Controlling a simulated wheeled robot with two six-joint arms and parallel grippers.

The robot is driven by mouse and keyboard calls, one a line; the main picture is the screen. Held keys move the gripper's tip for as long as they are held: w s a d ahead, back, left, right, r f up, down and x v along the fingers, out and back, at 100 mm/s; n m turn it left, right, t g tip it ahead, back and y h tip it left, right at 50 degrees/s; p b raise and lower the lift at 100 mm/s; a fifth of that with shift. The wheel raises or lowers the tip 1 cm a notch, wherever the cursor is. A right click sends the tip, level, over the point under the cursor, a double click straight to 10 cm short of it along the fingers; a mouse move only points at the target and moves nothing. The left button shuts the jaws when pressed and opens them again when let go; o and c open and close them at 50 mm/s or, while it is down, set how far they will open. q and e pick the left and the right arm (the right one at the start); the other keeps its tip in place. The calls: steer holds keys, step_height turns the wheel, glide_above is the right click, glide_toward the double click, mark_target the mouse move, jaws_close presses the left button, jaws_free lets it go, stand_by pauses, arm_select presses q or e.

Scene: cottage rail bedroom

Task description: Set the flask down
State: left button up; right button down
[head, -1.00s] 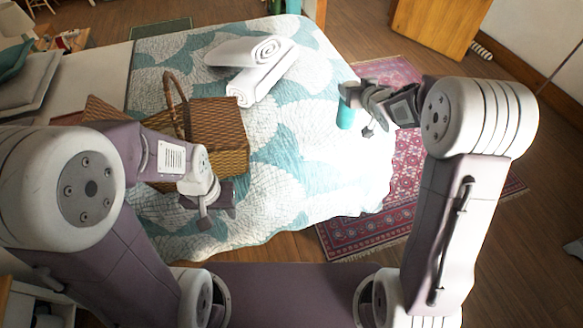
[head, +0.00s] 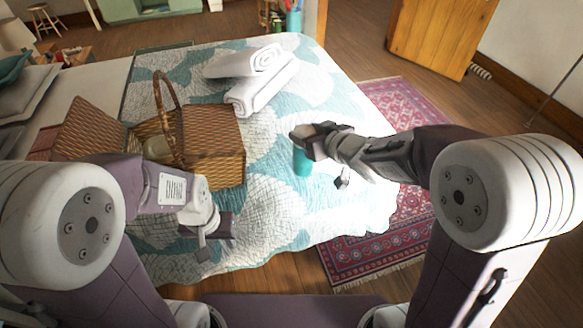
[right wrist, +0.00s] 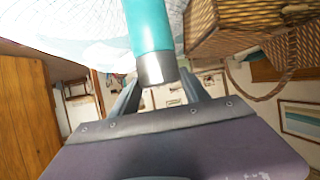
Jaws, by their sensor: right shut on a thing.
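The flask (head: 302,162) is a teal cylinder. In the head view my right gripper (head: 314,143) is shut on it near its top and holds it about upright over the right part of the bed. The flask (right wrist: 150,26) also shows in the right wrist view, its grey metal end (right wrist: 156,69) close to the gripper. I cannot tell whether its base touches the quilt (head: 275,212). My left gripper (head: 207,232) hangs over the bed's near left part, apart from the flask; its jaws are not clear.
A wicker basket (head: 215,145) with a raised handle and an open lid stands left of the flask. White rolled towels (head: 262,82) lie behind it. The quilt around the flask is bare. A red patterned rug (head: 365,255) lies on the floor to the right.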

steer(key=w+a+f+b, duration=0.3)
steer(key=w+f+b, duration=0.1)
steer(key=w+f, duration=0.7)
steer(key=shift+w+a, duration=0.15)
steer(key=shift+a, duration=0.05)
steer(key=shift+f+b, duration=0.15)
steer(key=shift+b, duration=0.15)
steer(key=c, duration=0.6)
jaws_free()
steer(key=shift+o, duration=0.2)
